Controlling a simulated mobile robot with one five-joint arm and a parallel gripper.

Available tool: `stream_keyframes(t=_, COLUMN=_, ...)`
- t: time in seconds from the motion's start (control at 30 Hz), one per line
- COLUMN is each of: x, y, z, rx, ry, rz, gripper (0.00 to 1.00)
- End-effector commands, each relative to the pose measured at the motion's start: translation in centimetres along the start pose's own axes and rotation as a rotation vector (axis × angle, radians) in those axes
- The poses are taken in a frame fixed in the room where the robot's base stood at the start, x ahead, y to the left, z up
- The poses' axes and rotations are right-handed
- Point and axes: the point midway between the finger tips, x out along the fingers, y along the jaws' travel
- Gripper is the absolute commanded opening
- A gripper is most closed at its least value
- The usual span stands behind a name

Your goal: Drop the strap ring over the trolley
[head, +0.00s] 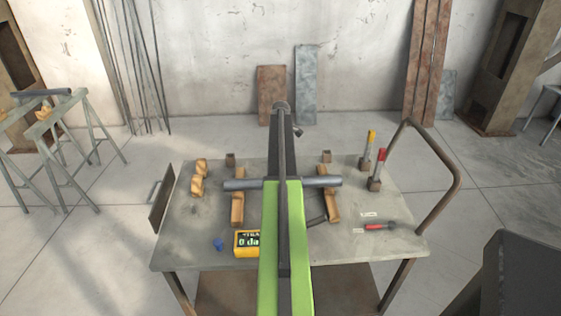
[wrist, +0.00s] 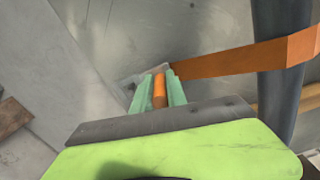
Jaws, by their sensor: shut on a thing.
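The trolley (head: 400,198) stands in front of me in the head view, with a grey top, a lower shelf and a bent brown handle at right. My gripper (wrist: 159,76) shows in the wrist view; its pale green fingers are shut on a narrow orange piece. An orange band (wrist: 235,59) runs from just beyond the fingertips to the right edge, crossing in front of a dark pipe; it looks like the strap ring. Its full loop is out of frame. My green arm hides the gripper and strap in the head view.
A grey pipe (head: 325,181) lies across wooden supports on the trolley, partly behind my arm. A yellow box (head: 246,242), a blue piece (head: 218,244), a red-handled tool (head: 378,226) and wooden blocks (head: 197,187) lie around it. Two red- and yellow-topped uprights (head: 376,170) stand at right.

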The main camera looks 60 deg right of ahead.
Motion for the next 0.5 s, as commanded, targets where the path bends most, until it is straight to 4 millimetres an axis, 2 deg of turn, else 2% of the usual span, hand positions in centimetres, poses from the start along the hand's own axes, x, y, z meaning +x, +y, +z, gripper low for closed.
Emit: stream_keyframes(t=0.5, x=1.4, y=0.0, z=0.1, rx=0.001, ry=0.0, rz=0.0, gripper=0.0)
